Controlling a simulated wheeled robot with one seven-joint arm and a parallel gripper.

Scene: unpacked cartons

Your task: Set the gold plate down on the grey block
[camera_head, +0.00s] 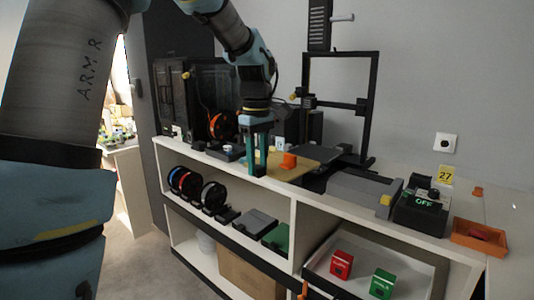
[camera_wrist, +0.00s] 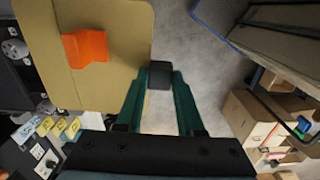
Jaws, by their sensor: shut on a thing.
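The gold plate (camera_head: 300,172) is a flat sheet with an orange printed piece (camera_head: 289,160) standing on it. My gripper (camera_head: 258,170) is at the plate's left end in the head view, fingers pointing down. In the wrist view, my gripper (camera_wrist: 159,74) is shut on a dark tab at the edge of the gold plate (camera_wrist: 115,35), which fills the upper left with the orange piece (camera_wrist: 84,47) on it. I cannot tell whether the plate is clear of what lies beneath. The grey block (camera_head: 362,188) lies on the counter to the right; its top looks bare.
A black printer frame (camera_head: 369,110) stands behind the plate. A black box marked OFF (camera_head: 420,208) and an orange tray (camera_head: 478,237) sit right of the block. Spools (camera_head: 190,185) and red and green boxes (camera_head: 382,282) are below the counter.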

